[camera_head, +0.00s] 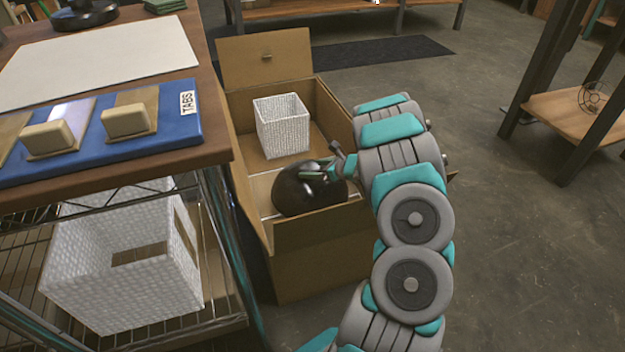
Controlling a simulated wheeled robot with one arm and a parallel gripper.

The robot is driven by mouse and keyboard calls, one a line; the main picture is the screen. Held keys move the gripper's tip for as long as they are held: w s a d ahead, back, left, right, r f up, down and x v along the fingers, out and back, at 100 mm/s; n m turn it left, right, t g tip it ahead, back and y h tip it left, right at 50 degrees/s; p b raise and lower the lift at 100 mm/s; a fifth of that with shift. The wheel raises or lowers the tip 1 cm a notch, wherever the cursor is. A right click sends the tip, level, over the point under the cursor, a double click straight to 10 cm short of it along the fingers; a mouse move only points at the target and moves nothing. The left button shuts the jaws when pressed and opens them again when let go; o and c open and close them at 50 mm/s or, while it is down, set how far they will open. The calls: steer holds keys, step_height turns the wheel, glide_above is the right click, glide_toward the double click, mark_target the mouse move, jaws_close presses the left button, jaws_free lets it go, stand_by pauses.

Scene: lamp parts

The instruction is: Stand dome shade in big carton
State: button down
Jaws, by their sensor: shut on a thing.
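The dome shade (300,194) is dark and glossy. It is in the near part of the big carton (310,245), at or just inside the opening; I cannot tell whether it touches the carton floor. My gripper (322,172) is at the shade's upper right and is shut on it. The fingers are small and partly merge with the dark shade, and the shade's underside is hidden by the carton's front wall. The carton is brown cardboard, open at the top, with its back flap raised.
A white woven square shade (283,128) stands in the carton's far part. A wooden table with a blue TABS tray (165,130) is close on the left, above a white basket (125,265) on a wire shelf. Open floor lies to the right.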

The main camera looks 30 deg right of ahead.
mark_target(330, 186)
steer(key=shift+f, duration=2.1)
steer(key=shift+f+b, duration=0.15)
steer(key=shift+b, duration=0.25)
jaws_free()
steer(key=v, duration=0.7)
steer(key=shift+s+p, duration=0.25)
steer(key=shift+p, duration=0.1)
